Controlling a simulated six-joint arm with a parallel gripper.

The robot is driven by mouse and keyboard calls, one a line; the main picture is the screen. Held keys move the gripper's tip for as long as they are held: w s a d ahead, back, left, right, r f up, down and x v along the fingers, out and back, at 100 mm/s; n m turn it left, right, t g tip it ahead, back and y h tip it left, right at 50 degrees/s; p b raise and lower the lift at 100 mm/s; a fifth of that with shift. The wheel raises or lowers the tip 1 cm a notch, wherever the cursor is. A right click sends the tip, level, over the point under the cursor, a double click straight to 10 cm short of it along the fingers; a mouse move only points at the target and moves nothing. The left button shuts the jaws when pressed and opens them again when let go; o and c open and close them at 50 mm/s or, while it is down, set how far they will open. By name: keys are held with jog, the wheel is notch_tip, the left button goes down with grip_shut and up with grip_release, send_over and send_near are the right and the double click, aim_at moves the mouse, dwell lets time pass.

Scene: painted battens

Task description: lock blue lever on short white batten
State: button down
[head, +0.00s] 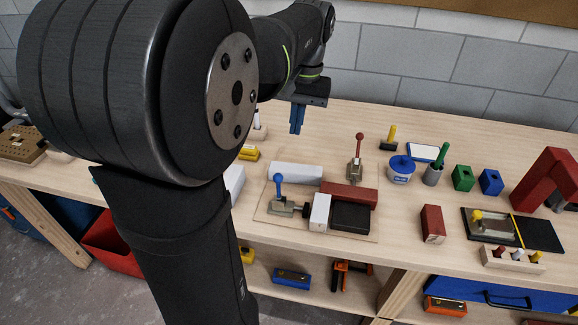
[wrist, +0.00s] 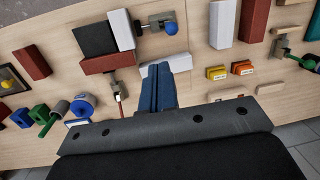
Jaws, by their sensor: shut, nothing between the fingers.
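The blue lever (head: 279,188) stands up from a metal clamp (head: 286,207) on a thin board. The clamp's dark tip points at the short white batten (head: 320,211); I cannot tell if it touches. In the wrist view the blue knob (wrist: 171,29) is at the top, right of the short white batten (wrist: 121,30). My gripper (head: 296,131) is shut and empty, pointing down in the air behind the board. Its blue fingers (wrist: 158,92) show in the wrist view, below the knob and partly covering a longer white batten (wrist: 181,64).
On the board are a black block (head: 350,217), a dark red batten (head: 350,193) and a red-levered clamp (head: 356,168). To the right stand a blue-lidded tub (head: 401,171), a red block (head: 433,224) and a red arch (head: 545,180). My arm hides the bench's left part.

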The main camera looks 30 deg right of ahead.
jog(key=s+d+f+t+y, duration=0.1)
jog(key=s+d+f, duration=0.2)
jog(key=s+d, duration=0.1)
jog(key=shift+d+n+t, duration=0.25)
jog(key=shift+n+t, duration=0.05)
jog(key=shift+t, duration=0.1)
jog(key=shift+f, duration=0.1)
send_near(278, 189)
jog(key=shift+d+f, duration=0.55)
jog(key=shift+f, duration=1.05)
jog(key=shift+w, duration=0.1)
jog(key=shift+w+a, duration=0.1)
